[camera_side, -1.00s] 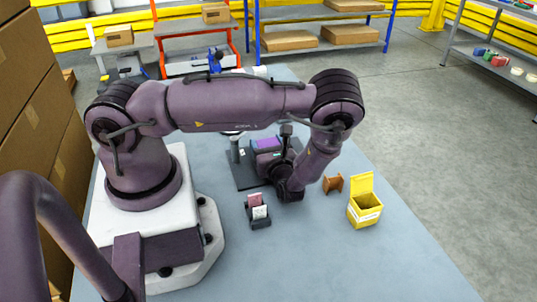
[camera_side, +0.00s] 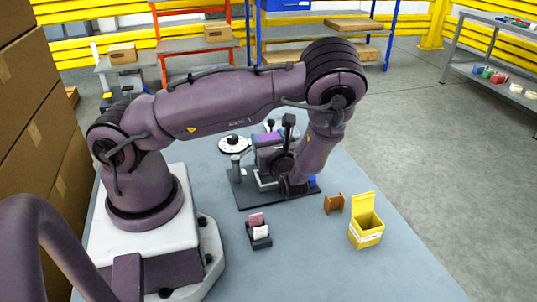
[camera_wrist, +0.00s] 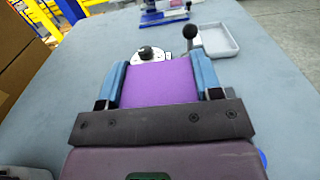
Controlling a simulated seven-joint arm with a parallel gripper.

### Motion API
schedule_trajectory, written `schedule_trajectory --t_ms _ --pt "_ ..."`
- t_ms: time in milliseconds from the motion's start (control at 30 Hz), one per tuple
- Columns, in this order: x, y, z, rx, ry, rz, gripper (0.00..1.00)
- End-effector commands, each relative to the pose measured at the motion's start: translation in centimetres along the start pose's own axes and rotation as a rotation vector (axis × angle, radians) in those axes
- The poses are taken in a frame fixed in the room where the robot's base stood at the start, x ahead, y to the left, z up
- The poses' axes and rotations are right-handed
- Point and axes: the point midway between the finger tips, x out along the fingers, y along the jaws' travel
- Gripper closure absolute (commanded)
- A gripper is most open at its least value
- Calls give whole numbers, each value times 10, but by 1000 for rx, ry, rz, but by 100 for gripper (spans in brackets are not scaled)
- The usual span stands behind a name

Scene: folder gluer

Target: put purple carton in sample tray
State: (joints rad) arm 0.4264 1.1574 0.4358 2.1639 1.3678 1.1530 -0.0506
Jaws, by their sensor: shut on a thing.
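The purple carton (camera_wrist: 160,82) is between the two blue fingers of my gripper (camera_wrist: 162,80) in the wrist view, and the gripper is shut on it. In the side view the carton (camera_side: 268,137) shows as a small purple patch at my gripper, above the dark base plate of a machine. Its lower part is hidden by the gripper and wrist. A pale shallow tray (camera_wrist: 216,40), which looks like the sample tray, lies on the table beyond the carton, to the right in the wrist view. It is mostly hidden behind my arm in the side view.
A round white dial-like device (camera_side: 235,145) stands behind the dark base plate (camera_side: 250,195). A small holder with cards (camera_side: 259,238), a brown stand (camera_side: 334,203) and an open yellow box (camera_side: 366,228) stand on the front table. A black-knobbed lever (camera_wrist: 190,32) rises near the pale tray.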

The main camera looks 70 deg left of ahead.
Motion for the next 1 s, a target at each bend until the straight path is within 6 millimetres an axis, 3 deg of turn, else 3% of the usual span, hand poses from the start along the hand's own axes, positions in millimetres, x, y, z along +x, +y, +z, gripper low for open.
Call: schedule_trajectory --t_ms 100,333,533,767,1000 --pt "0 -1 15 -2 1 -2 63" --pt "0 -11 28 1 0 -85 63" --pt "-16 -39 41 -2 1 -275 63" --pt "-62 -79 62 -3 2 -579 63" --pt "-134 -110 90 -5 1 -922 63"
